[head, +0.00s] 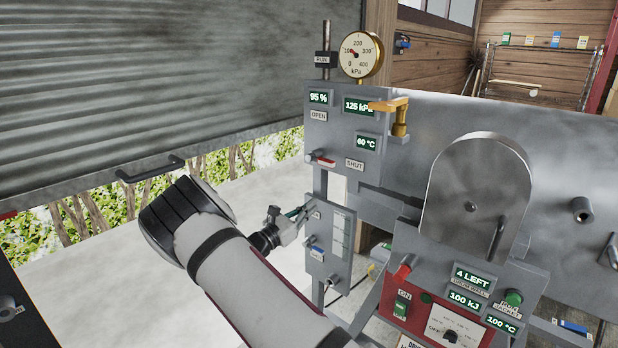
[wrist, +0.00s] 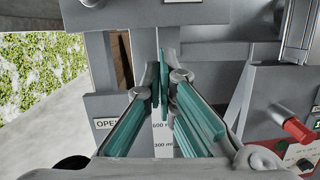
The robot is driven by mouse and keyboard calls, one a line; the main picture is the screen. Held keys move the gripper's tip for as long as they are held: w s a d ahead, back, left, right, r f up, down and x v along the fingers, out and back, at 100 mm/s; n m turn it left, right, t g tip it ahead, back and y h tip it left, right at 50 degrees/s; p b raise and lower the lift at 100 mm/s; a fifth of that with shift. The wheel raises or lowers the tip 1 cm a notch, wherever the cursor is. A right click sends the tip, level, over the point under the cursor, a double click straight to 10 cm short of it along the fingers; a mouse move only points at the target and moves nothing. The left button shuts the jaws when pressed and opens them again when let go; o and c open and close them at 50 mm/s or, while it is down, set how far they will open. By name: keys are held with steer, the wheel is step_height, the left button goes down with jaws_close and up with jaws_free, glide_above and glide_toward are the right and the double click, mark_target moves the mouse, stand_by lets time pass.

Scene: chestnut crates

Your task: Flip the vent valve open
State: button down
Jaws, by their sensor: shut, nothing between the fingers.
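My gripper (head: 297,213) is shut and empty in front of the lower grey panel (head: 340,232). In the wrist view its teal fingers (wrist: 162,75) meet at the tips, over the panel. The upper grey panel (head: 342,185) carries OPEN and SHUT labels, a small red-and-white lever (head: 321,160) at its left edge, and a brass valve with an orange handle (head: 389,106) lying level at its right. I cannot tell for sure which is the vent valve. The lever is above my gripper, apart from it. The wrist view does not clearly show either handle.
A pressure gauge (head: 361,54) stands on top, its needle in the lower part of the scale. A steel drum cover (head: 475,195) and red control box (head: 420,312) are at the right. A blue-marked fitting (head: 317,253) sits low on the lower panel. Open floor is at the left.

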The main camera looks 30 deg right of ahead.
mark_target(320, 160)
steer(key=shift+w+a+f+n+t, duration=0.3)
steer(key=shift+w+a+n, duration=0.1)
steer(key=shift+w, duration=0.2)
steer(key=shift+w+a+f+n+t, duration=0.25)
steer(key=shift+w+a+n+t, duration=0.1)
steer(key=shift+w, duration=0.2)
steer(key=shift+d, duration=0.1)
steer(key=w+d+r+p, duration=0.1)
steer(key=w+d+r, duration=0.2)
steer(key=d+r, duration=0.3)
steer(key=d, duration=0.3)
steer(key=shift+r, duration=0.25)
